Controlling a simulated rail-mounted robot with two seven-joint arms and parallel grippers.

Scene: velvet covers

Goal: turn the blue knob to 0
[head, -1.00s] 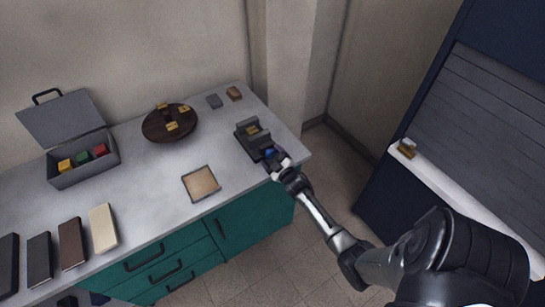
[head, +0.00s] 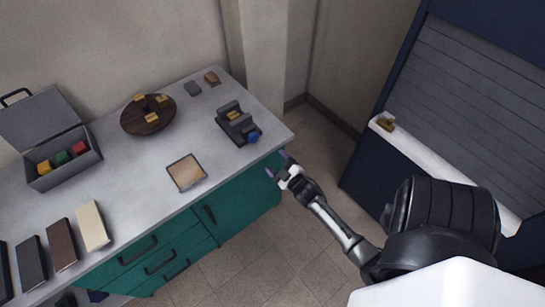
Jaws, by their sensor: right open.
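The blue knob (head: 253,136) sits on the front right end of a dark grey device (head: 238,127) near the right end of the counter. A small yellow piece shows on top of the device. The knob's dial marks are too small to read. My right gripper (head: 278,167) is open and empty, in front of the counter's edge, below and to the right of the knob and apart from it. My left gripper is not in view.
A shuttered navy cabinet (head: 455,90) stands at right.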

